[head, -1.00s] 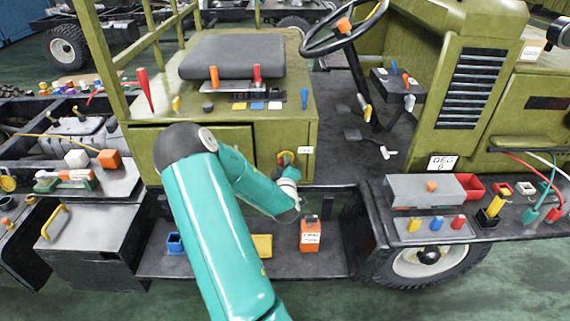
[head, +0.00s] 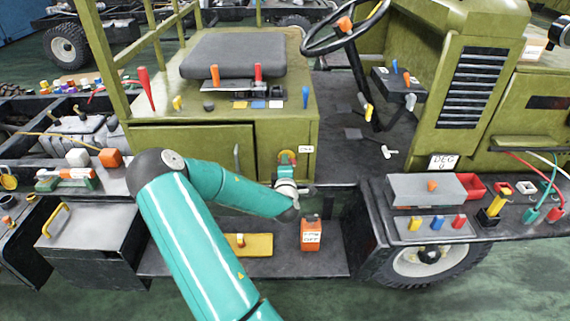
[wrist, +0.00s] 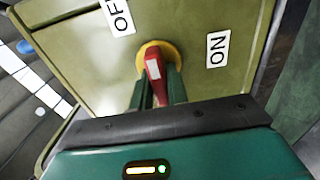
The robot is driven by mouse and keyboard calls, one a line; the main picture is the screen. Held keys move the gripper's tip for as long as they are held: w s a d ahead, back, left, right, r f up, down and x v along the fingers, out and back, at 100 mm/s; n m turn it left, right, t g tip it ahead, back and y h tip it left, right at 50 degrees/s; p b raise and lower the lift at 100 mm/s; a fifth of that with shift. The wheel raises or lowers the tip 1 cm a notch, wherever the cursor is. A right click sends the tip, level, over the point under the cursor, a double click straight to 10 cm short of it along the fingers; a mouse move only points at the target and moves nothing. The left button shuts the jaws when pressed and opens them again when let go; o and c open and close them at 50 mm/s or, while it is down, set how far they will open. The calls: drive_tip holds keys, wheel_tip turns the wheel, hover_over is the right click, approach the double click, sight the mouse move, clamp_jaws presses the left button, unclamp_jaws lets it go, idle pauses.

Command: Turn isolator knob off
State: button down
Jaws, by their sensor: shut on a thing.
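The isolator knob has a red handle with a pale stripe (wrist: 153,68) on a round yellow base (wrist: 145,47), seen in the wrist view. In the head view its yellow ring (head: 287,154) shows on the green cabinet's front, partly hidden by my gripper (head: 286,170). In the wrist view my gripper (wrist: 156,78) is shut on the red handle, with a dark green finger on each side. The OFF label (wrist: 120,18) is at upper left of the knob.
Below the knob, an orange box (head: 311,236) and a yellow tray (head: 249,245) stand on the dark step (head: 330,262). A grey side shelf (head: 382,238) juts out at right. The seat (head: 233,56) and coloured levers are above. Green floor is open in front.

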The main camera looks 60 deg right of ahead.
idle(0.3)
drive_tip(key=c, duration=1.4)
unclamp_jaws()
drive_tip(key=shift+a, duration=0.1)
drive_tip(key=v, duration=1.3)
drive_tip(key=shift+s+a, duration=0.2)
drive_tip(key=shift+a, duration=0.1)
